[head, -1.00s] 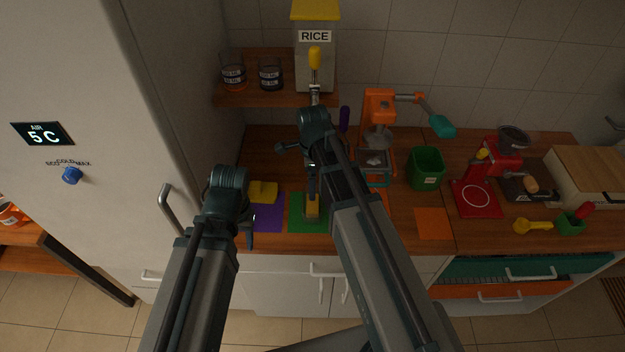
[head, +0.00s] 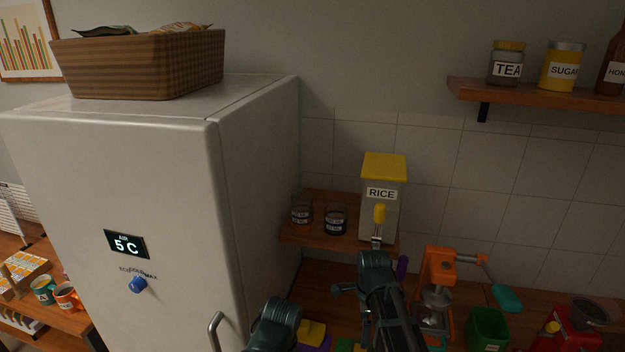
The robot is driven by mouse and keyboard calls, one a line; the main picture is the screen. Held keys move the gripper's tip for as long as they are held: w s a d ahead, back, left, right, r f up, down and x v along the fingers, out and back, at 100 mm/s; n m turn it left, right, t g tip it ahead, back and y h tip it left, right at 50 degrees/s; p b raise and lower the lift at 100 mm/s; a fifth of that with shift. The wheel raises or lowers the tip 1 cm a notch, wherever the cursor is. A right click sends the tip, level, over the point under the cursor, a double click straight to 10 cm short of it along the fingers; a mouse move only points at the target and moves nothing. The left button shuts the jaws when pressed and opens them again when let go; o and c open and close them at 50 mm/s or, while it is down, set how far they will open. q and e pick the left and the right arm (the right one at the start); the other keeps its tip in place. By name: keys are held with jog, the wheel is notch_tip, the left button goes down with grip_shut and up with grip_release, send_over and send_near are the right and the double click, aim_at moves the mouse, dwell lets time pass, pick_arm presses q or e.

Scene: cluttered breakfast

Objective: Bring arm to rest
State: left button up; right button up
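My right arm (head: 385,290) reaches up from the bottom of the head view, in front of the counter and just below the rice dispenser (head: 380,207). A dark gripper part (head: 345,291) shows at its left, but its fingers cannot be made out clearly. My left arm (head: 272,326) shows only its top part at the bottom edge, just right of the fridge handle. The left gripper is below the picture. Yellow, purple and green items (head: 312,333) on the counter are partly hidden between the two arms.
A white fridge (head: 170,200) with a blue knob (head: 137,285) fills the left, with a basket (head: 140,62) on top. An orange machine (head: 437,280), a green bin (head: 487,330) and a red machine (head: 567,338) stand right of my arms.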

jog(key=s+n, duration=0.8)
jog(key=n, duration=1.1)
pick_arm(q)
notch_tip(320, 180, down, 4)
jog(key=b, duration=0.4)
pick_arm(e)
jog(key=s+a+f+n, duration=0.2)
jog(key=s+a, duration=0.1)
jog(key=a, duration=0.2)
jog(key=s+a+f+n+h, duration=0.1)
jog(key=s+a+f+n, duration=0.1)
jog(key=a, duration=0.3)
jog(key=shift+s+a+n, duration=0.25)
jog(key=shift+s+n, duration=0.15)
jog(key=shift+s, duration=0.05)
pick_arm(q)
jog(key=shift+s+f, duration=0.1)
pick_arm(e)
jog(key=shift+s, duration=0.1)
